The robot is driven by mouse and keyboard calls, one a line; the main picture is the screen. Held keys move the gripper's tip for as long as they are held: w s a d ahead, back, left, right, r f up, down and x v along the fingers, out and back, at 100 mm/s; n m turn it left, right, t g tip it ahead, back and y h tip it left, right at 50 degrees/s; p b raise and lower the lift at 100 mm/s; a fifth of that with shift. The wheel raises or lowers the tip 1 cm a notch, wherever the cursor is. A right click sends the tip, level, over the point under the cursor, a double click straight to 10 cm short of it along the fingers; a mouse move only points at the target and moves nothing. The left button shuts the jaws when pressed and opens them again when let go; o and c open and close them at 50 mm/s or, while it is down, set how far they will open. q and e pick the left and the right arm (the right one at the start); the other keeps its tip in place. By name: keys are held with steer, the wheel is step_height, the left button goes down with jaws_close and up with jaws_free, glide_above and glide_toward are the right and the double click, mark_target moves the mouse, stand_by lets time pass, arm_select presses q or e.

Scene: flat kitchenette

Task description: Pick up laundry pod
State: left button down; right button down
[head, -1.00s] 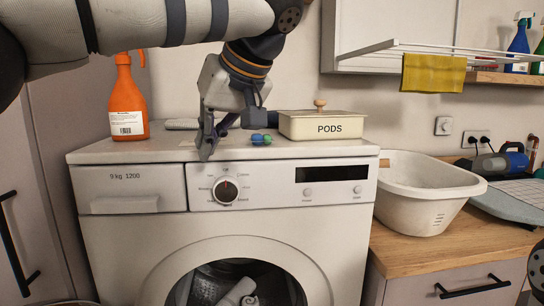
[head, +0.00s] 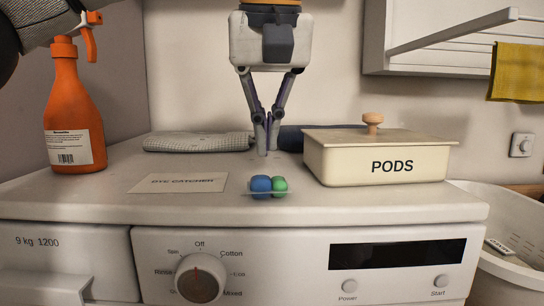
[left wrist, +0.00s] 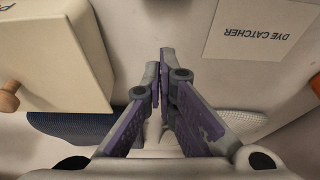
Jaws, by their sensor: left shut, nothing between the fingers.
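The laundry pod (head: 268,186), blue on one side and green on the other with a clear film edge, lies at the front edge of the white washing machine's top. My left gripper (head: 267,150) points down behind the pod in the head view. Its fingers are shut with nothing between them and apart from the pod. In the left wrist view, the shut fingertips (left wrist: 160,58) are over the machine top, and I cannot make out the pod there. My right gripper is not in view.
A cream PODS box (head: 378,160) with a knobbed lid stands right of the pod. A DYE CATCHER sheet (head: 178,183) lies left. Folded cloths (head: 197,142) lie behind. An orange spray bottle (head: 74,120) stands far left. A white basin (head: 515,235) is at right.

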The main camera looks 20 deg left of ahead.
mark_target(268, 186)
arm_select(q)
steer(key=shift+x, duration=1.2)
steer(key=shift+s+f, duration=0.2)
steer(key=shift+f, duration=0.05)
steer(key=s, duration=0.1)
steer(key=s+d, duration=0.1)
steer(key=shift+s+r, duration=0.15)
steer(key=shift+s, duration=0.1)
steer(key=shift+s+d+p, duration=0.25)
steer(key=shift+s+p, duration=0.05)
steer(key=shift+s, duration=0.1)
steer(key=shift+w, duration=0.1)
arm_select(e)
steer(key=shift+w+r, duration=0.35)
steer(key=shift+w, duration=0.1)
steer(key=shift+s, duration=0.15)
